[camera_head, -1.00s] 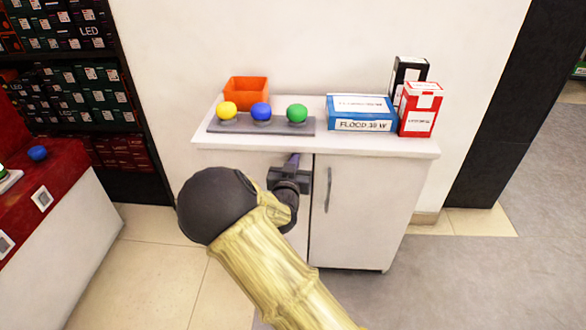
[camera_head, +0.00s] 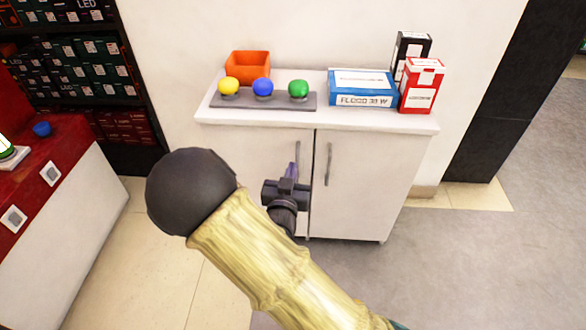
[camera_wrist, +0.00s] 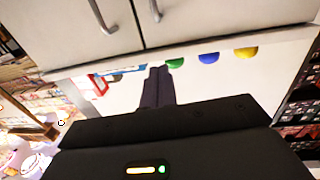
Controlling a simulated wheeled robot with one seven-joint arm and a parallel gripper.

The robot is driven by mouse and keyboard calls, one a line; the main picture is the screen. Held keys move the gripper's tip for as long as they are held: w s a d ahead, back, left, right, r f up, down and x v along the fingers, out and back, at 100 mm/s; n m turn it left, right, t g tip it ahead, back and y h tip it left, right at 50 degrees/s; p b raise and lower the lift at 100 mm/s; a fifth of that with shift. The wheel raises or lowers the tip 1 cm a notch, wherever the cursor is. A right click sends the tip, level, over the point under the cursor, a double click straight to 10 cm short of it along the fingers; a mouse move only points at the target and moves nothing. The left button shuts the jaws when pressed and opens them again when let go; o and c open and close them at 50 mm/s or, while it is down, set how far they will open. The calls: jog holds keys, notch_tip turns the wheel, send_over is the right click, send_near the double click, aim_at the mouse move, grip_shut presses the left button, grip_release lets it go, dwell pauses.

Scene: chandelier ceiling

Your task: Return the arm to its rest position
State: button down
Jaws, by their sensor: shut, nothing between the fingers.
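My gripper (camera_head: 292,172) is in front of the white cabinet (camera_head: 368,170), below its top edge and beside the left door's handle. Its fingers are together with nothing between them. In the wrist view the shut fingers (camera_wrist: 158,87) point toward the cabinet, which appears upside down. My arm reaches up from the lower right of the head view, with a dark rounded joint at the left.
On the cabinet top stand yellow (camera_head: 228,86), blue (camera_head: 263,87) and green (camera_head: 298,89) balls on a grey base (camera_head: 240,101), an orange bin (camera_head: 247,66), a blue box (camera_head: 362,88) and a red-white box (camera_head: 421,87). A red-topped counter (camera_head: 60,160) is at left. Floor is clear at right.

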jog(key=s+d+f+m+g+y, duration=0.1)
jog(key=s+d+f+g, duration=0.2)
jog(key=d+g, duration=0.55)
jog(key=s+d+r+n+g+y+p, duration=0.1)
jog(key=s+d+r+g, duration=0.2)
jog(key=s+d, duration=0.35)
jog(key=s+d+r+n+g+y+p, duration=0.1)
jog(key=s+d+r+n+g, duration=0.2)
jog(key=s, duration=0.6)
notch_tip(320, 180, up, 38)
jog(key=m+p, duration=0.1)
jog(key=p, duration=3.6)
jog(key=shift+w+f+m+g, duration=0.25)
jog(key=shift+w+m+g, duration=0.05)
jog(key=shift+w+g, duration=0.1)
jog(key=shift+a, duration=0.1)
